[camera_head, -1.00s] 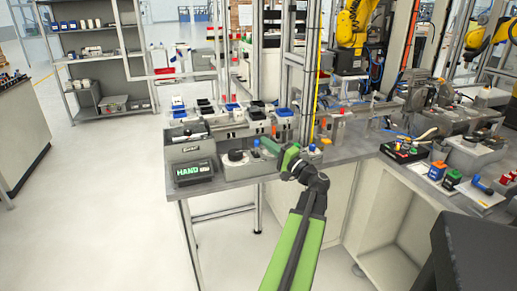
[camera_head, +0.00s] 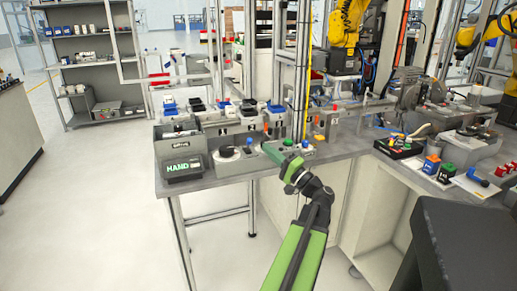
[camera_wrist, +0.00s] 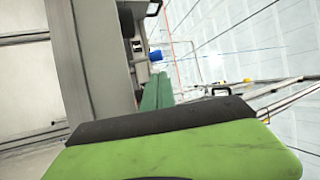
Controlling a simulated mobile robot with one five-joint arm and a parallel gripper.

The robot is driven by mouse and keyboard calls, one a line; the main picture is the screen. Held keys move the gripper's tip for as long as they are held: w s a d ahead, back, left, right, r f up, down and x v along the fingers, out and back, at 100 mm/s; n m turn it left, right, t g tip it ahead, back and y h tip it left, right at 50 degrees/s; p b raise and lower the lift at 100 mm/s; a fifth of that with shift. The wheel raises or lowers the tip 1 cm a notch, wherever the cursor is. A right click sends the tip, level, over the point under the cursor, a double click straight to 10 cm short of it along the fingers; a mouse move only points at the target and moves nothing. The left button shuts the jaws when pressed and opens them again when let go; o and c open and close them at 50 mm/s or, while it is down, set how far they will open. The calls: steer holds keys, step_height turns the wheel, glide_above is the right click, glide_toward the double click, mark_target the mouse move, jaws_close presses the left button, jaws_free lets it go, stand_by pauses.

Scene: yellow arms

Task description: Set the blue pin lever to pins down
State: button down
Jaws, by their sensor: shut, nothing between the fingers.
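Several blue parts show, and I cannot tell for sure which is the pin lever. A blue lever handle (camera_head: 479,177) lies slanted on a pale plate at the right of the bench. A small blue knob (camera_head: 305,143) stands just right of my gripper. A blue cap (camera_head: 249,141) stands to its left. My gripper (camera_head: 269,149) is shut and empty above the front edge of the bench, pointing left and away. In the wrist view its green fingers (camera_wrist: 157,92) are together, with a blue cylindrical part (camera_wrist: 155,55) close beyond the tips.
A grey box with a HAND display (camera_head: 184,168) stands at the bench's left end. A round black dial (camera_head: 226,152) sits beside it. Yellow robot arms (camera_head: 346,24) stand behind. The floor at left is clear.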

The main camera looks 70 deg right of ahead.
steer(key=b+v, duration=0.3)
steer(key=v, duration=0.8)
steer(key=shift+s+f, duration=0.2)
steer(key=shift+s, duration=0.15)
